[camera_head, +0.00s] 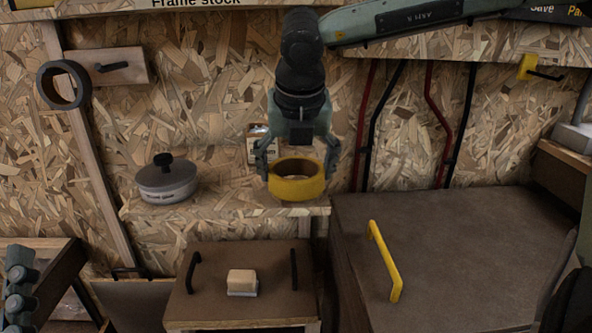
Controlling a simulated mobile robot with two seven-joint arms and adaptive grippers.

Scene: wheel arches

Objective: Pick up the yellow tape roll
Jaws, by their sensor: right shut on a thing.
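The yellow tape roll (297,189) is at the right end of a small wooden shelf (225,212) against the chipboard wall. My right gripper (297,166) reaches down from above, with one finger on each side of the roll, and is shut on it. The roll's opening faces up. Its lower edge is close to the shelf top, and I cannot tell whether it touches. My left gripper is not in view; only a grey-green part that may be my left arm shows at the lower left.
A grey lidded pot (167,183) stands on the shelf's left end. A small carton (258,147) is behind my right gripper. Below, a brown lid (210,306) bears a pale block (242,283). A brown box (450,230) with a yellow handle (385,262) stands at right.

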